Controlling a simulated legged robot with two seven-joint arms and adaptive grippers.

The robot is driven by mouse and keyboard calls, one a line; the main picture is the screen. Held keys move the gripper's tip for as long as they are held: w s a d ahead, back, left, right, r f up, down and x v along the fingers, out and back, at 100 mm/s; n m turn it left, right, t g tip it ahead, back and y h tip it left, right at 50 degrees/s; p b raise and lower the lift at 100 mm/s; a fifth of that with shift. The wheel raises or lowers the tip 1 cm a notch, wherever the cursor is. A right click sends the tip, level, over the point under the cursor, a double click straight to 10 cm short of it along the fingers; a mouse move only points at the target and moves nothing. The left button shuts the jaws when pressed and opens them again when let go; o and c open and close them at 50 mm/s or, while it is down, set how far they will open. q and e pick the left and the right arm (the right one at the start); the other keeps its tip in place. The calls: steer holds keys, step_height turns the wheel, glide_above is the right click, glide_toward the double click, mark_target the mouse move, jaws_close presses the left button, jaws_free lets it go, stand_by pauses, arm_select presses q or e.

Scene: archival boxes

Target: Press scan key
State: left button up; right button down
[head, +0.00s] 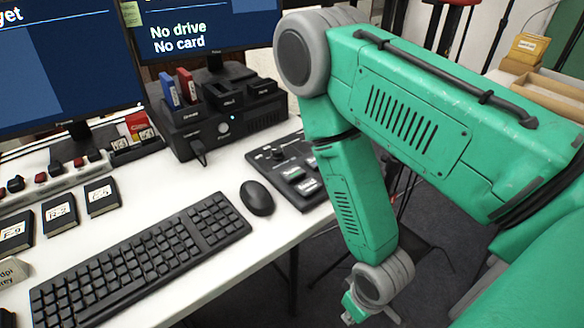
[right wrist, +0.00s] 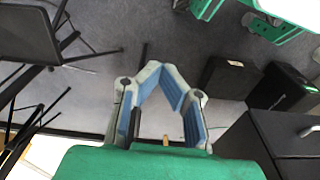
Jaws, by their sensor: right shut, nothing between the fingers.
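A dark control panel (head: 262,157) lies on the white desk, right of the mouse, partly hidden behind my right arm. It has a knob and several keys (head: 308,187), some with green and pale labels too small to read, so I cannot tell which is the scan key. My right gripper (head: 352,309) hangs low off the desk's right side, apart from the panel. In the right wrist view, the right gripper (right wrist: 157,76) is shut and empty, with the floor beyond it. My left gripper is not in view.
A keyboard (head: 145,262) and mouse (head: 257,198) lie on the desk. A black drive dock (head: 215,125) with red and blue cartridges stands behind the panel. A monitor (head: 205,30) reads "No drive No card". Labelled black cartridges (head: 101,196) lie left.

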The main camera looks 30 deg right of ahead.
steer(key=w+r+m+t+p, duration=0.2)
steer(key=w+r+p, duration=0.7)
steer(key=r, duration=0.3)
steer(key=m+t+y+p, duration=0.1)
steer(key=m+t+p, duration=0.2)
steer(key=p, duration=0.5)
glide_toward(293, 172)
steer(key=s+a+f, duration=0.1)
steer(key=s, duration=0.1)
steer(key=s+a+f, duration=0.1)
steer(key=s+f, duration=0.2)
steer(key=shift+s+a+f, duration=0.1)
steer(key=shift+s+a, duration=0.25)
steer(key=shift+a, duration=0.05)
steer(key=w+d+r+m+t, duration=0.1)
steer(key=w+r+m+t, duration=0.1)
steer(key=w+r, duration=0.6)
steer(key=w+t, duration=0.1)
steer(key=w, duration=0.1)
steer(key=shift+w+d+p, duration=0.3)
steer(key=shift+w+p, duration=0.1)
steer(key=shift+d+f, duration=0.1)
steer(key=shift+f, duration=0.05)
step_height(293, 172, down, 7)
steer(key=b, duration=0.6)
steer(key=shift+f, duration=0.2)
steer(key=shift+f+b, duration=0.5)
steer(key=shift+f, duration=0.2)
